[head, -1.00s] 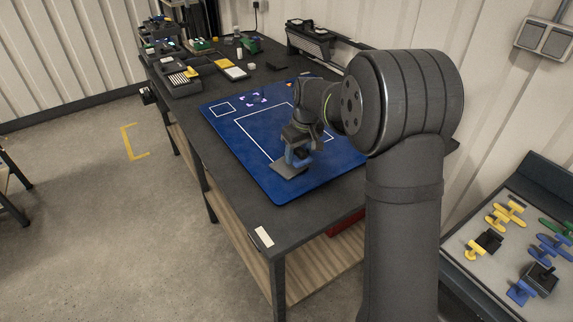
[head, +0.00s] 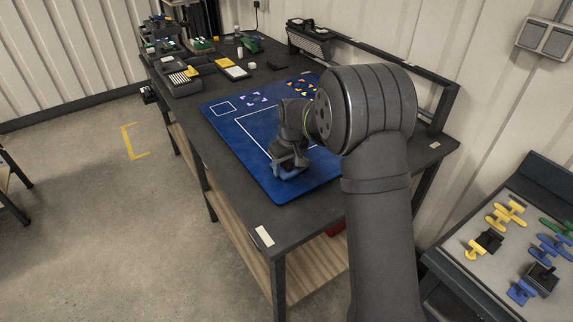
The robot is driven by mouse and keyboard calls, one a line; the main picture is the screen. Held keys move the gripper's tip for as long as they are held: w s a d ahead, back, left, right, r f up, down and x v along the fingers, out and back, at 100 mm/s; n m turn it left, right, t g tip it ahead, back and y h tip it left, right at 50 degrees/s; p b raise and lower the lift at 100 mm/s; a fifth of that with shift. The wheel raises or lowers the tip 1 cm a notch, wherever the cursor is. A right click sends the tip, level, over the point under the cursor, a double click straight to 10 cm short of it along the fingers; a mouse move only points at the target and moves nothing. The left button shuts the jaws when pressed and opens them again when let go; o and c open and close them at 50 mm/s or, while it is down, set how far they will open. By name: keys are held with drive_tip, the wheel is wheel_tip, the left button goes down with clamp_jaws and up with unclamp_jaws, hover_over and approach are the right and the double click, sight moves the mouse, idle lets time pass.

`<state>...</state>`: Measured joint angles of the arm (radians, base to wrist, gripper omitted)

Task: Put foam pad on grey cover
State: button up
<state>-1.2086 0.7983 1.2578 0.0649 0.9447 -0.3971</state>
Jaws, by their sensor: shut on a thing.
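My gripper (head: 287,174) is low over the near part of the blue mat (head: 235,128), pointing down. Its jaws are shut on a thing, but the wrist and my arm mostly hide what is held. Blue shows at the gripper's lower end; I cannot tell whether it is finger or held piece. A flat grey piece lay under the gripper earlier; it is now hidden, and I cannot tell whether it is the grey cover. I cannot make out the foam pad for sure.
Bins and trays (head: 183,80) stand at the table's far left, with a yellow and white tray (head: 231,68) beside them. Coloured markings (head: 301,87) lie at the mat's far edge. A side bench (head: 490,280) at right holds yellow, blue and green pieces. The mat's left part is clear.

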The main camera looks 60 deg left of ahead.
sight(287, 162)
drive_tip(key=o, duration=1)
drive_tip(key=shift+f, duration=0.1)
drive_tip(key=r, duration=0.4)
drive_tip(key=d+r, duration=0.1)
drive_tip(key=r, duration=0.7)
drive_tip(key=shift+d+r, duration=0.15)
drive_tip(key=shift+d, duration=0.25)
drive_tip(key=f, duration=0.4)
drive_tip(key=a+f, duration=0.1)
drive_tip(key=f, duration=0.6)
drive_tip(key=shift+a+f, duration=0.35)
drive_tip(key=shift+a, duration=0.1)
drive_tip(key=shift+r, duration=1.7)
drive_tip(key=shift+f, duration=0.1)
